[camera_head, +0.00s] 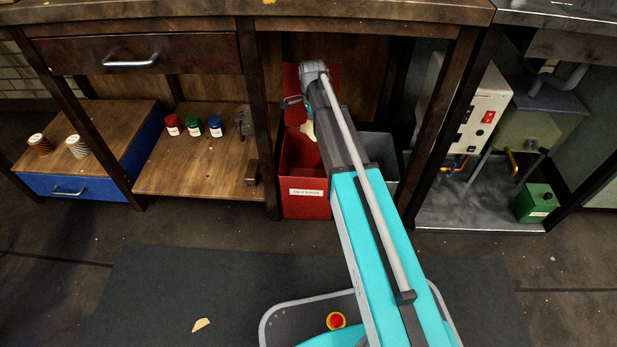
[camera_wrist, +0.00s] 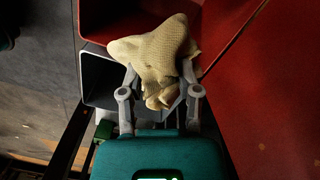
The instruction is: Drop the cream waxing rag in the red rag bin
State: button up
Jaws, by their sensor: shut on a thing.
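The cream waxing rag (camera_wrist: 152,50) is bunched up between the fingers of my gripper (camera_wrist: 158,92) in the wrist view. My gripper is shut on it. In the head view only a small piece of the rag (camera_head: 308,130) shows beside my arm, above the red rag bin (camera_head: 305,205). The red bin is open, with its lid raised at the back and a label on its front. In the wrist view the red bin's wall (camera_wrist: 95,22) shows behind the rag, which hides part of the opening. My gripper in the head view is mostly hidden by my arm.
A grey bin (camera_head: 378,145) stands right of the red bin, partly behind my arm. The bench top and wooden legs frame this bay. Small jars (camera_head: 193,125) stand on a shelf to the left. A machine (camera_head: 480,115) is at the right. A scrap (camera_head: 201,325) lies on the floor mat.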

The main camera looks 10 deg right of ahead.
jog(key=shift+f+b, duration=2.65)
jog(key=shift+f, duration=0.15)
jog(key=o, duration=1.1)
jog(key=shift+r, duration=0.2)
